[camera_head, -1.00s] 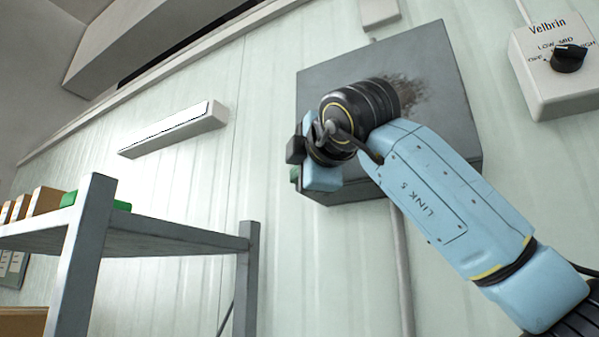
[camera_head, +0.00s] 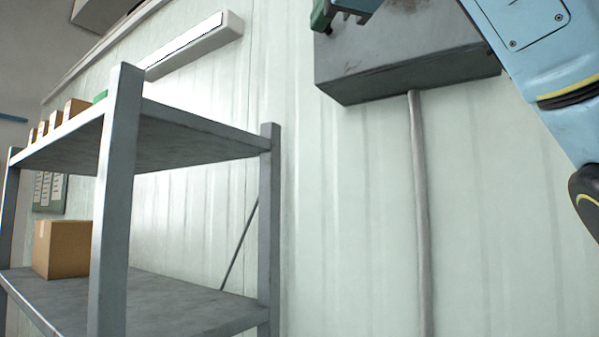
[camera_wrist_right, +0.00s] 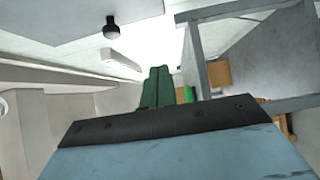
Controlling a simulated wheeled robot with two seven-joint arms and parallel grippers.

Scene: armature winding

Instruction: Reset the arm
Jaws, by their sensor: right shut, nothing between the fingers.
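My right arm comes in at the upper right of the head view, its light-blue link crossing the corner. Part of my right gripper (camera_head: 335,12) shows at the top edge, in front of the grey metal box (camera_head: 410,75) on the wall; the rest is cut off by the frame. In the right wrist view, the two green fingers of my right gripper (camera_wrist_right: 157,88) stand close together, with nothing seen between them. My left gripper is in neither view.
A grey metal shelf rack (camera_head: 118,200) stands at the left, with a cardboard box (camera_head: 62,250) on its lower shelf and smaller boxes above. A conduit (camera_head: 419,200) runs down the wall. A pale panel with a black knob (camera_wrist_right: 111,28) shows in the wrist view.

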